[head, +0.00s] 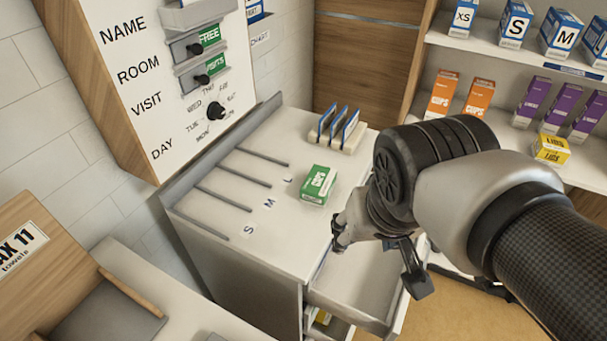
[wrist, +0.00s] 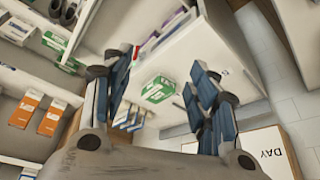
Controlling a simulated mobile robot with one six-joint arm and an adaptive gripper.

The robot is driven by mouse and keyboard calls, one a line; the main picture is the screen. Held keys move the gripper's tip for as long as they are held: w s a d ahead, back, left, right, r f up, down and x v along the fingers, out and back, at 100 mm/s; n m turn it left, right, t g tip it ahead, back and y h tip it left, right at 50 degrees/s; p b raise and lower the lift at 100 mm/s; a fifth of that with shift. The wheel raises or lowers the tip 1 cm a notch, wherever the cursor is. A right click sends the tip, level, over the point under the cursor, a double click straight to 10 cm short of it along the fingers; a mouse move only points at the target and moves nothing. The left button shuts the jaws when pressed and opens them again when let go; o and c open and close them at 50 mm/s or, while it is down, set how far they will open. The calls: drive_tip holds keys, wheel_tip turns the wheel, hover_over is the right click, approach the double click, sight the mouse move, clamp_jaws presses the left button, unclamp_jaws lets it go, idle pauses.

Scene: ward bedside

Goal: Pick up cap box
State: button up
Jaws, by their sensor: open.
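A green and white box (head: 318,185), which I take to be the cap box, stands on the top of the white bedside cabinet (head: 283,228). Its lettering is too small to read surely. In the wrist view the green box (wrist: 159,89) shows between my two spread fingers, beyond their tips. My gripper (head: 378,258) is open and empty. In the head view it is to the right of the box and apart from it, over the cabinet's front edge and the open drawer (head: 345,308).
A holder with upright blue cards (head: 339,136) stands behind the box. Thin divider bars (head: 222,198) lie to its left. Shelves at the right hold orange boxes (head: 442,95), purple boxes (head: 533,98) and a yellow box (head: 551,150). A label board (head: 150,80) stands behind at the left.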

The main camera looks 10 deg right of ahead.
drive_tip(key=o, duration=0.4)
drive_tip(key=w+r+m+h+p, duration=0.1)
drive_tip(key=w+r+m+p, duration=0.1)
drive_tip(key=w, duration=0.9)
drive_tip(key=shift+w+a+r+p, duration=0.3)
drive_tip(key=shift+w+p, duration=0.1)
drive_tip(key=shift+p, duration=0.25)
drive_tip(key=shift+o, duration=0.8)
drive_tip(key=w+a+f+m+p, duration=0.1)
drive_tip(key=w, duration=0.4)
drive_tip(key=w+a+f+m+p, duration=0.1)
drive_tip(key=w+f+p, duration=0.1)
drive_tip(key=w, duration=0.4)
drive_tip(key=shift+w+a+f+g+h, duration=0.2)
drive_tip(key=shift+a+f+g+h, duration=0.1)
drive_tip(key=shift+a, duration=0.05)
drive_tip(key=b, duration=0.2)
approach(320, 178)
drive_tip(key=shift+m, duration=0.4)
drive_tip(key=x, duration=0.4)
drive_tip(key=shift+a+f, duration=0.2)
drive_tip(key=shift+f, duration=0.15)
drive_tip(key=shift+d+b+x, duration=0.15)
drive_tip(key=shift+b+x, duration=0.35)
drive_tip(key=shift+x, duration=0.95)
drive_tip(key=shift+d+b+x, duration=0.15)
drive_tip(key=shift+b+x, duration=0.35)
drive_tip(key=shift+x, duration=0.95)
drive_tip(key=shift+w+r, duration=0.2)
